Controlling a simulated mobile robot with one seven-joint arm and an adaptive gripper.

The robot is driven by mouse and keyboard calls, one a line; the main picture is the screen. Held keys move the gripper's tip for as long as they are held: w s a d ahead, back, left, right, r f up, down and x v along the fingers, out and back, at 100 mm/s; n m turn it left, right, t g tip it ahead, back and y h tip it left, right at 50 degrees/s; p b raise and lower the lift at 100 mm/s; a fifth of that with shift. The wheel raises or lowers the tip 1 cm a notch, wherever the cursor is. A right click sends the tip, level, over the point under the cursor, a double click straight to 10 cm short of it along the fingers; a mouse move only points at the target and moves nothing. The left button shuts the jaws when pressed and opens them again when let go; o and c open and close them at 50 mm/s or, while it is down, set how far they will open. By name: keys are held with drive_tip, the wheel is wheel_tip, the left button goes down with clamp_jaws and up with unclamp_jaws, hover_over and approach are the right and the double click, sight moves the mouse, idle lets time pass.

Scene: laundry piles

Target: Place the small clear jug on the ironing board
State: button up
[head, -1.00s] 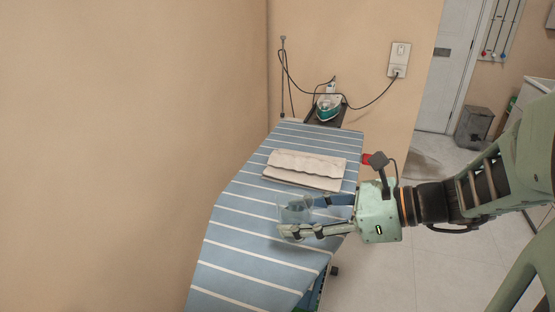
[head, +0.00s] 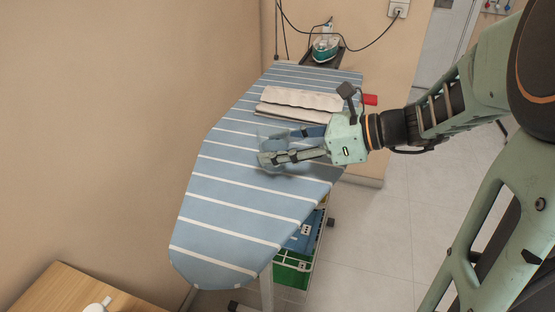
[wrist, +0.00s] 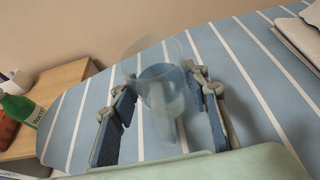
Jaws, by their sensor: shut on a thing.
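The small clear jug (wrist: 160,88) is see-through and sits between my fingers in the wrist view. In the head view it is a faint clear shape (head: 274,139) at my fingertips. My gripper (head: 284,146) is shut on the jug, reaching in from the right; its two fingers also show in the wrist view (wrist: 160,105). The ironing board (head: 222,185), blue with white stripes, lies under the gripper and jug. A dark shadow falls on the board near the fingers. I cannot tell whether the jug's base touches the board.
Folded cream cloth (head: 300,99) lies on the board behind the gripper. A teal and white iron (head: 325,44) stands at its far end. Crates (head: 292,270) are below the board. A wooden table (head: 75,290) is at lower left. The board's near part is clear.

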drive_tip(key=shift+f+b, duration=0.7)
drive_tip(key=shift+f, duration=0.25)
drive_tip(key=shift+f, duration=0.15)
drive_tip(key=shift+f, duration=0.1)
drive_tip(key=o, duration=1.2)
drive_tip(key=shift+c, duration=0.2)
drive_tip(key=shift+r, duration=0.25)
drive_tip(key=p+v, duration=0.3)
drive_tip(key=v, duration=0.9)
